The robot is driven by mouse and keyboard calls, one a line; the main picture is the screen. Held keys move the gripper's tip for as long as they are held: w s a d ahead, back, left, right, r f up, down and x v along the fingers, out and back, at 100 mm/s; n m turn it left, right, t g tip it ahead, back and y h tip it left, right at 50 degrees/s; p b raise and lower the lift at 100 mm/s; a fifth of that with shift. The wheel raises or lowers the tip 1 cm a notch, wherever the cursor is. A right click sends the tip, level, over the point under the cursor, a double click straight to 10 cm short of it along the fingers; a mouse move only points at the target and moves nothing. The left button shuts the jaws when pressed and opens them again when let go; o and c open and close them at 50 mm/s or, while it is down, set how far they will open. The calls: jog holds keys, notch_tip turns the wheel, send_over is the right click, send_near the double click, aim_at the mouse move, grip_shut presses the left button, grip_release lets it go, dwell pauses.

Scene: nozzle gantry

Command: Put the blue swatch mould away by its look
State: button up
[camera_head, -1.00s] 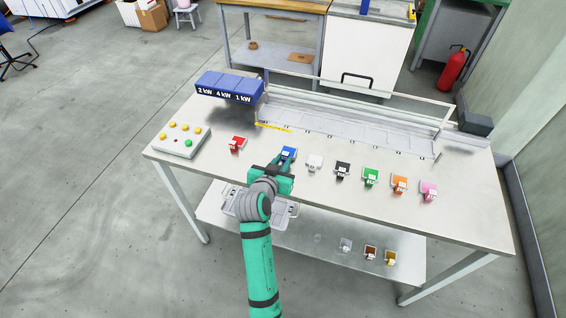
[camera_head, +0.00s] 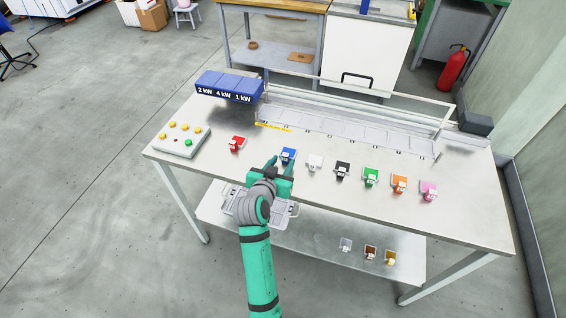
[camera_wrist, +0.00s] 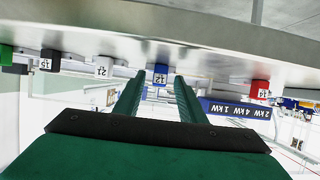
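The blue swatch mould (camera_head: 288,155) stands on the bench between the red and white ones. My gripper (camera_head: 283,162) is just in front of it, over the bench's near edge, with two green fingers apart. In the wrist view, which is upside down, the blue mould (camera_wrist: 160,78) with a label reading 12 shows between the open fingers (camera_wrist: 158,85). I cannot tell how far the fingertips reach along it.
Red (camera_head: 237,143), white (camera_head: 315,162), black (camera_head: 343,169), green (camera_head: 371,176), orange (camera_head: 400,183) and pink (camera_head: 429,190) moulds line the bench. A button box (camera_head: 181,140) and blue kW blocks (camera_head: 229,87) are at left. More moulds sit on the lower shelf (camera_head: 325,247).

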jog(key=v, duration=1.1)
jog(key=s+d+f+n+t+y, duration=0.15)
jog(key=s+f+n+y, duration=0.25)
jog(key=s+f, duration=1)
jog(key=s+d+r, duration=0.1)
jog(key=s+r, duration=0.2)
jog(key=s, duration=0.8)
jog(key=s+d+r+t, duration=0.1)
jog(key=s+r, duration=0.3)
jog(key=s, duration=0.8)
jog(key=shift+s, duration=0.25)
jog(key=shift+c, duration=0.7)
